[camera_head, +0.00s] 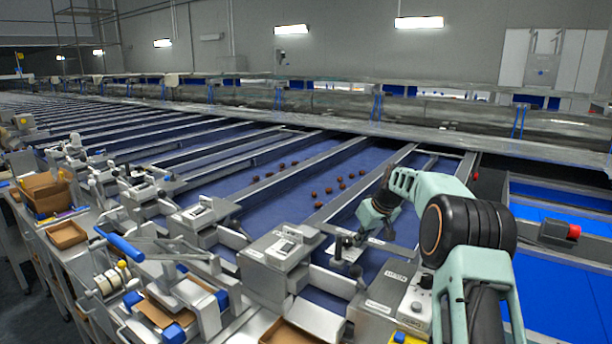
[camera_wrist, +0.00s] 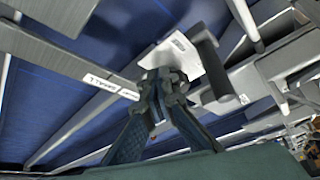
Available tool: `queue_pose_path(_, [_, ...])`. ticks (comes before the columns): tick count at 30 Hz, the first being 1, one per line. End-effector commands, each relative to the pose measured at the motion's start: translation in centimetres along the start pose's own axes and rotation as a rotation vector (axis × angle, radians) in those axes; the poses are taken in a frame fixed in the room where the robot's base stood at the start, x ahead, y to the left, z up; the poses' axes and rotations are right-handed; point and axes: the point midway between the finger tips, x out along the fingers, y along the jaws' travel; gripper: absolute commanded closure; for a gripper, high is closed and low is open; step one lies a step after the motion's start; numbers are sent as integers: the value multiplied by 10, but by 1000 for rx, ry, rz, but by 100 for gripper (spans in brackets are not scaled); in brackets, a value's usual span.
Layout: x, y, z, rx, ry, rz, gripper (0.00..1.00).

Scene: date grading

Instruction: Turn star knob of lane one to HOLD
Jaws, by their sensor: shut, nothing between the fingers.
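My gripper (camera_head: 353,239) reaches down from the right to a pale plate (camera_head: 343,256) at the near end of a blue lane. In the wrist view its two dark fingers (camera_wrist: 160,84) come together at the tips, shut and empty, in front of a pale plate (camera_wrist: 172,58). The star knob cannot be told apart from the dark fingertips there; the fingers hide that spot, and I cannot tell whether they touch it. The knob's setting and any HOLD mark are not readable.
A dark bar-shaped part (camera_wrist: 211,64) stands close right of the fingertips. A metal box (camera_head: 280,250) is left of the gripper, and a control box (camera_head: 415,303) is at lower right. Brown dates (camera_head: 342,184) lie on the blue lanes. A red button (camera_head: 574,231) is at right.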

Motion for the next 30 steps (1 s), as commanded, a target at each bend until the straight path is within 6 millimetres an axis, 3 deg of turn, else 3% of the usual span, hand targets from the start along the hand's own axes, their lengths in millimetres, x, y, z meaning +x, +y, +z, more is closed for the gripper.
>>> queue_pose_path(30, [2, -9, 1, -1, -2, -3, 100])
